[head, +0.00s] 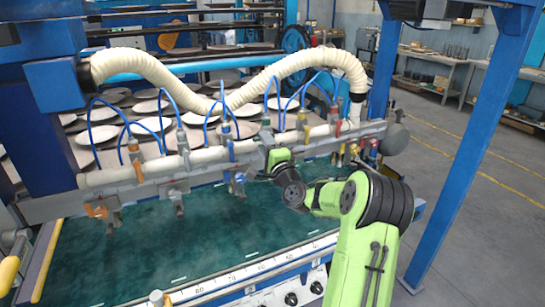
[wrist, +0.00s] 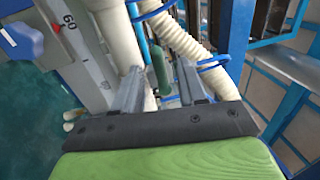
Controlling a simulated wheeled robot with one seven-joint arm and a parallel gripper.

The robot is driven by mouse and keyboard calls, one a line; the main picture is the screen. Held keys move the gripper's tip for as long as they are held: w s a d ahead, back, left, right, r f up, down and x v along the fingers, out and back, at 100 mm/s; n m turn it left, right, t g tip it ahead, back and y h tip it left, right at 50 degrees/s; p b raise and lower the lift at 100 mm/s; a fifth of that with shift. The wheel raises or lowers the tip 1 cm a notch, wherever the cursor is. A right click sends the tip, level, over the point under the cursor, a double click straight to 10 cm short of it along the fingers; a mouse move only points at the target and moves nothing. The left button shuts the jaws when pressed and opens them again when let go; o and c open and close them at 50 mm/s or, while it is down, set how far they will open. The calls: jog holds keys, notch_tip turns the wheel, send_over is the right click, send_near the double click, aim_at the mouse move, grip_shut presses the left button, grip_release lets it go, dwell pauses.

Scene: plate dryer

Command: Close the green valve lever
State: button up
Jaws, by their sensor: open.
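The green valve lever (wrist: 159,62) shows in the wrist view as a narrow dark green piece between the two fingers of my gripper (wrist: 160,78). The fingers stand open, one on each side of it. I cannot tell whether either finger touches it. In the head view my gripper (head: 268,164) is at the cream pipe (head: 215,158), right of its middle.
Blue hoses (head: 160,120) and a thick ribbed cream hose (head: 140,62) arch over the pipe. An orange lever (head: 97,210) hangs at the left and a grey ball (head: 395,139) sits at the right. The green bed (head: 200,235) is below.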

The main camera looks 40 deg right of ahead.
jog(key=b+v, duration=0.5)
jog(key=v, duration=0.9)
jog(key=shift+s+a+f, duration=0.15)
jog(key=shift+s+a, duration=0.05)
jog(key=shift+s, duration=0.15)
jog(key=w+a+f+n+g+y+p, duration=0.15)
jog(key=a+n+g+y, duration=0.45)
jog(key=a, duration=0.6)
jog(key=w+a+f+n+g+y+p, duration=0.1)
jog(key=w+a+f+n+y, duration=0.15)
jog(key=a+n, duration=0.8)
jog(key=s+a+n+g+p, duration=0.2)
jog(key=s+a+n+g, duration=0.15)
jog(key=s+a, duration=0.45)
jog(key=s+d+r+n+g+h+p, duration=0.1)
jog(key=s+d+g+h, duration=0.2)
jog(key=s, duration=1.2)
jog(key=shift+p, duration=0.3)
